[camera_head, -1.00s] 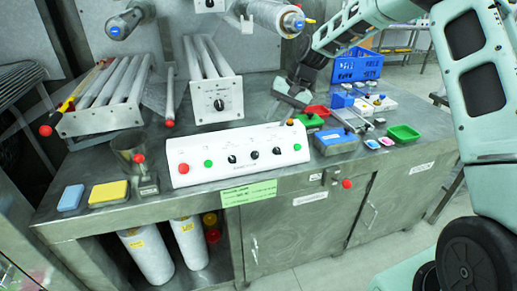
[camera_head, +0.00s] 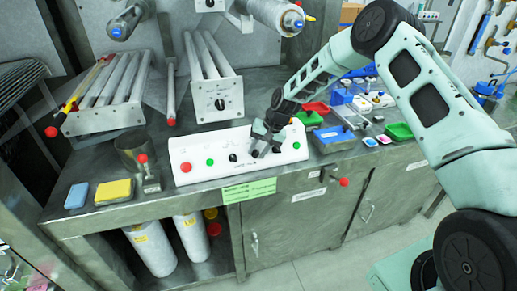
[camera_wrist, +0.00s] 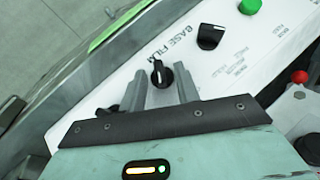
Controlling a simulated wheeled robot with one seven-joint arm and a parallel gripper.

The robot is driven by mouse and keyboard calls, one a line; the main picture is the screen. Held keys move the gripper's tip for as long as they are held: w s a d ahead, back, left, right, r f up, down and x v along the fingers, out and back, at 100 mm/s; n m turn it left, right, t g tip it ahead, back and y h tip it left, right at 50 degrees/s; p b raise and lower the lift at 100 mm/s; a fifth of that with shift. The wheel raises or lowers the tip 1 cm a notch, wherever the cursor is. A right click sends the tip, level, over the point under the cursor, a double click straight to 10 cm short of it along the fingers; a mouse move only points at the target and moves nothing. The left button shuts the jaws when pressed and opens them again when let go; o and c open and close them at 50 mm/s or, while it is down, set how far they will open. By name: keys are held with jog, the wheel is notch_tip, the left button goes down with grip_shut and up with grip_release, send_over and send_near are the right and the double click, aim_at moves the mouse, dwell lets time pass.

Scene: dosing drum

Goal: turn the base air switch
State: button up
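The white control panel (camera_head: 205,175) on the bench carries a row of buttons and black rotary switches; it also fills much of the wrist view (camera_wrist: 130,75). My gripper (camera_head: 257,152) is over its right half. In the wrist view, the two fingers of my gripper (camera_wrist: 166,80) stand apart, with a black switch (camera_wrist: 160,72) with a white mark at their tips, nearer the left finger. Contact cannot be told. Another black switch (camera_wrist: 210,37) is farther up, also seen in the head view (camera_head: 232,157). "BASE FILM" is printed nearby; which switch is base air is unreadable.
A metal cup (camera_head: 132,150) stands left of the panel, a blue box (camera_head: 334,138) right. A roller block (camera_head: 220,103) stands behind.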

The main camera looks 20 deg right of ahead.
jog(key=c, duration=0.6)
jog(key=shift+a, duration=0.1)
jog(key=shift+w+a+n+g+h+b, duration=0.1)
jog(key=shift+a+n+g+h+b, duration=0.15)
jog(key=shift+n+h+b, duration=0.5)
jog(key=n+h, duration=0.1)
jog(key=h+b, duration=0.1)
jog(key=n+h+b, duration=0.1)
jog(key=shift+a+n+g+h, duration=0.25)
jog(key=shift+n, duration=0.1)
jog(key=n+h+b, duration=0.1)
jog(key=h, duration=0.1)
jog(key=n+h+b, duration=0.1)
jog(key=n+h, duration=0.1)
jog(key=shift+a+b, duration=0.3)
jog(key=shift+b, duration=0.05)
jog(key=o, duration=0.6)
